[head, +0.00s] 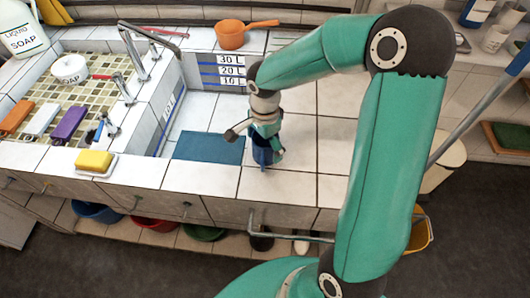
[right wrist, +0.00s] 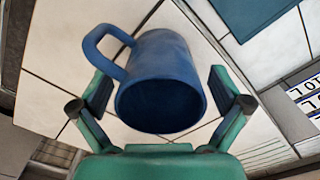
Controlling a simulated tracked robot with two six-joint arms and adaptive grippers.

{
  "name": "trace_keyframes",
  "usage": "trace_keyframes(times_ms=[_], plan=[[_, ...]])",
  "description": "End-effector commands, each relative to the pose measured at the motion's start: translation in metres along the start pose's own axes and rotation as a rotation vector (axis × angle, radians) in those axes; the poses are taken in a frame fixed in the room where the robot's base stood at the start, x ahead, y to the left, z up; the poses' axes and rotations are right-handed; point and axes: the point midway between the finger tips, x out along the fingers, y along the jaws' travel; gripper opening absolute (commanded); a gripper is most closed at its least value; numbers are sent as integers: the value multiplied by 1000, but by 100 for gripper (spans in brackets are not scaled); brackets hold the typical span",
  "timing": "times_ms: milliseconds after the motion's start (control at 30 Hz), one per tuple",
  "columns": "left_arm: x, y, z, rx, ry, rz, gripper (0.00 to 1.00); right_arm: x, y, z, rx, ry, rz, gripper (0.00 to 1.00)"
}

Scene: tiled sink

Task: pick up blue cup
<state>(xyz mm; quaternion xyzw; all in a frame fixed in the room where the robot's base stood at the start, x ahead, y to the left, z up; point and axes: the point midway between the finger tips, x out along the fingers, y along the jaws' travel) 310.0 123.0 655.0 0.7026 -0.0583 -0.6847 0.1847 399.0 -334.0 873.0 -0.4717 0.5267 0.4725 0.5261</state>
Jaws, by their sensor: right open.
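The blue cup (right wrist: 160,85) stands between the open fingers of my right gripper (right wrist: 160,97) in the right wrist view. Its mouth faces the camera and its handle points to the upper left. There are gaps between the cup and both fingers. In the head view the cup (head: 264,157) is mostly hidden under my right gripper (head: 266,140), on the white tiled counter right of a dark blue mat. My left gripper is not in view.
The dark blue mat (head: 208,148) lies left of the cup. An orange pan (head: 231,36) sits behind on the ledge. The sink with faucets is at left, with a yellow sponge (head: 95,161) at the front edge. Tiles right of the cup are clear.

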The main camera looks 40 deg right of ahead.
Motion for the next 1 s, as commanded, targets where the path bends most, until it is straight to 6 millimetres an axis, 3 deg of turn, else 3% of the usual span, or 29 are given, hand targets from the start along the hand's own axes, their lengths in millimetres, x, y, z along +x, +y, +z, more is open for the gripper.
trace_keyframes(times_ms=[133,367,700,1000], plan=[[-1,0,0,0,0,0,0,15,0,0,1,0,0,100],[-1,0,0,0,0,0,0,17,-1,0,1,0,-1,100],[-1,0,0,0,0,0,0,17,-1,0,0,0,-1,47],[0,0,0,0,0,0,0,18,0,0,0,0,1,44]])
